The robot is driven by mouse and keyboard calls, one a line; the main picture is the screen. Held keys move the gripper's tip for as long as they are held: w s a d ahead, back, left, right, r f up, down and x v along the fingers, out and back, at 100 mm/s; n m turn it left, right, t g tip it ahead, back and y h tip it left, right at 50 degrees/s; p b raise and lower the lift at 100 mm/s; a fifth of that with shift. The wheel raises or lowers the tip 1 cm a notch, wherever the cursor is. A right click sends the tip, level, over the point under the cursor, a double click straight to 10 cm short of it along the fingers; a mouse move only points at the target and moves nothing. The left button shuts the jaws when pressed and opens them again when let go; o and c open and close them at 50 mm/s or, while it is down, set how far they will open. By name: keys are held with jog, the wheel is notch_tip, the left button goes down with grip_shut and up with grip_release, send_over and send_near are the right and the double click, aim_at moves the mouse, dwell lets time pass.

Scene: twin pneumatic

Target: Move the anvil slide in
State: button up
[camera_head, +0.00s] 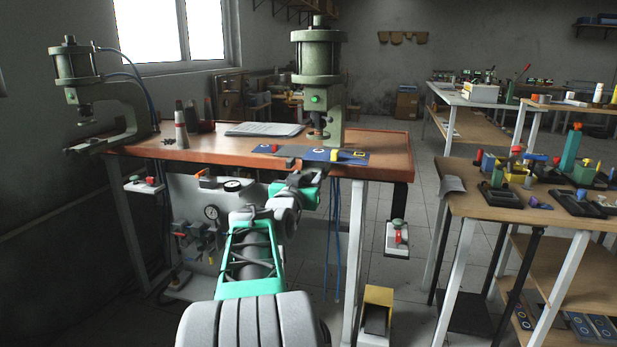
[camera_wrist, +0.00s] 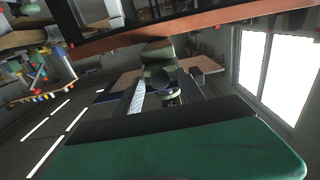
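The right press (camera_head: 319,60), a grey-green pneumatic cylinder on a column with a green button, stands on the orange-brown bench (camera_head: 385,150). Under its ram lies a flat dark-and-blue plate assembly (camera_head: 313,154) with a red piece (camera_head: 274,148) at its left and a yellow block (camera_head: 335,155) to the right; this appears to be the anvil slide area, but I cannot single out the slide. My gripper (camera_head: 304,170) is at the bench's front edge, just in front of the plate. Its fingertips are not clear, and I see nothing held. The wrist view is tilted and does not settle contact.
A second press (camera_head: 75,65) stands at the bench's left end. Blue hoses (camera_head: 336,230) hang below the bench front.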

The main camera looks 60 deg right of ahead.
jog(key=v, duration=0.6)
jog(key=shift+a, duration=0.1)
